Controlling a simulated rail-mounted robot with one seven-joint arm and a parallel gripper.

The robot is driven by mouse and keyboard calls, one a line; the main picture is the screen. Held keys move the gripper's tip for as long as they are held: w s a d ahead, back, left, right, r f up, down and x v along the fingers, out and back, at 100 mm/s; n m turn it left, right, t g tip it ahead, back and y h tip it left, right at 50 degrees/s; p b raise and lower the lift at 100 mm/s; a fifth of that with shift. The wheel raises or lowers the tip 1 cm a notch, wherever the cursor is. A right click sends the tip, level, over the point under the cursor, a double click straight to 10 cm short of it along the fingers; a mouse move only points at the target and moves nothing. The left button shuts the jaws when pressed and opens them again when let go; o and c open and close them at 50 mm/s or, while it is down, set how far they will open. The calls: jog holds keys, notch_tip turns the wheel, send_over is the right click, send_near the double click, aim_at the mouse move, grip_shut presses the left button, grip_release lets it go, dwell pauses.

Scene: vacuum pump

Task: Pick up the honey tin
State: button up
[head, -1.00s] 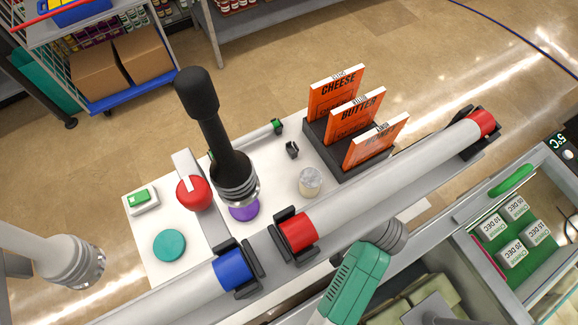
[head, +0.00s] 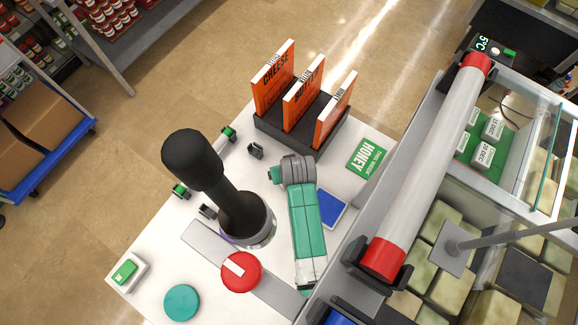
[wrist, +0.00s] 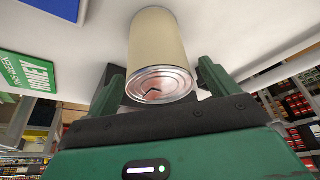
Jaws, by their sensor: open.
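The honey tin (wrist: 160,45) is a plain beige can with a silver ring-pull lid. In the wrist view it is at the upper middle, its lid end towards me. My gripper (wrist: 160,80) is open, with one dark green finger on each side of the tin's lid end. I see small gaps beside the tin and no clear contact. A green card reading "THIS WEEK HONEY" (head: 366,157) lies on the table.
A dark rack (head: 300,133) with orange cheese and butter boards stands behind my wrist. A blue card (head: 330,208) lies right of my arm. A black-handled pump (head: 222,195), a red knob (head: 241,272) and a teal disc (head: 182,302) are to the left. A long grey tube (head: 428,165) crosses at right.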

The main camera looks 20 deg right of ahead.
jog(key=shift+w+d+f, duration=0.1)
jog(key=shift+w+f, duration=0.15)
jog(key=shift+f, duration=0.45)
jog(key=c, duration=1.4)
jog(key=shift+o, duration=0.2)
jog(key=shift+r, duration=0.1)
jog(key=r, duration=0.3)
jog(key=shift+s+r, duration=0.25)
jog(key=s+d, duration=0.2)
jog(key=s, duration=0.5)
jog(key=s+d+r, duration=0.1)
jog(key=s+d, duration=0.1)
jog(key=s, duration=0.6)
jog(key=shift+d+r+b, duration=0.2)
jog(key=shift+d+b, duration=0.1)
jog(key=shift+b, duration=0.05)
